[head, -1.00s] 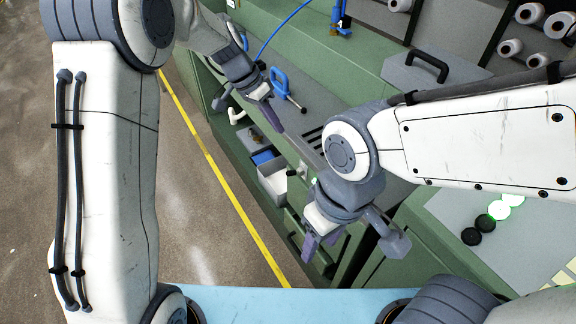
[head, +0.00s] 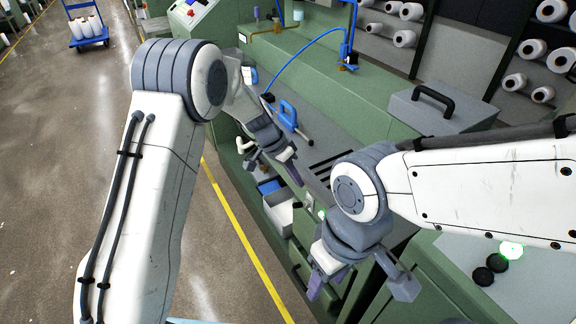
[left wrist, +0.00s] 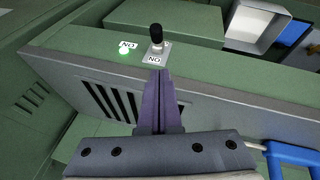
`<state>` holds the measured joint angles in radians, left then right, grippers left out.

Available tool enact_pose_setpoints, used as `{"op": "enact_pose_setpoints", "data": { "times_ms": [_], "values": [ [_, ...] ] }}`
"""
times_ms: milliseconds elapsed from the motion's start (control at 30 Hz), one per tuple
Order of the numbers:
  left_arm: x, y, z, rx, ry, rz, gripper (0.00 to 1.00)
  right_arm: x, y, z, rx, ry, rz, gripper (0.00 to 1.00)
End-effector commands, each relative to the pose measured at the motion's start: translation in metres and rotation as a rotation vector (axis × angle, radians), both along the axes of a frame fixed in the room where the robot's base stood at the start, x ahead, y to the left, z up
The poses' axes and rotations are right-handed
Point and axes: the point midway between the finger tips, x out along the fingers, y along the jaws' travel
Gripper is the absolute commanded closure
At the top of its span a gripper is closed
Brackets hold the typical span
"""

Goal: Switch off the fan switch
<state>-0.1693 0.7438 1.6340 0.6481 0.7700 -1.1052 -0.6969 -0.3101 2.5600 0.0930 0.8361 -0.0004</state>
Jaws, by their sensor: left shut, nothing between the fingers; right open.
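The fan switch is a toggle with a black lever (left wrist: 156,33) on a small pale plate (left wrist: 152,58), on a green machine ledge in the left wrist view. Its lettering reads upside down as ON. A green lamp (left wrist: 124,51) glows beside it under an ON label, and shows small in the head view (head: 322,214). My left gripper (left wrist: 158,76) is shut and empty, its fingertips at the plate's near edge, just short of the lever; contact cannot be told. It also shows in the head view (head: 296,181). My right gripper (head: 316,289) is open and empty, lower in the head view.
A blue-handled tool (head: 288,114) lies on the grey worktop beyond my left gripper. A white bin (head: 279,214) sits at the machine's side. A grey box with a black handle (head: 440,108) stands at right. Open floor with a yellow line (head: 235,232) lies left.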

Motion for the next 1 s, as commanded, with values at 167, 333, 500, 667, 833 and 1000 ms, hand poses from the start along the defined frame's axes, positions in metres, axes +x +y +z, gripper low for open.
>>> {"op": "enact_pose_setpoints", "data": {
  "times_ms": [167, 333, 500, 667, 833, 1000],
  "values": [
    [-0.011, 0.001, -0.026, 0.001, 0.003, 0.001, 1.0, 0.0, 0.0, 0.0, 0.0, 0.0, 0.0, 0.5],
    [-0.018, 0.003, -0.038, 0.0, 0.002, 0.0, 1.0, 0.0, 0.0, 0.0, 0.0, 0.0, 0.0, 0.5],
    [-0.019, 0.004, -0.041, 0.001, -0.001, 0.0, 1.0, 0.0, 0.0, 0.0, 0.0, 0.0, 0.0, 0.5],
    [-0.019, 0.004, -0.041, 0.0, -0.001, 0.001, 1.0, 0.0, 0.0, 0.0, 0.0, 0.0, 0.0, 0.5],
    [-0.019, 0.002, -0.042, -0.002, -0.003, -0.001, 1.0, 0.0, 0.0, -0.003, 0.0, 0.0, 0.0, 0.5],
    [-0.019, -0.007, -0.046, -0.022, -0.016, -0.015, 1.0, 0.0, 0.0, -0.018, 0.0, 0.0, 0.0, 0.5]
  ]
}}
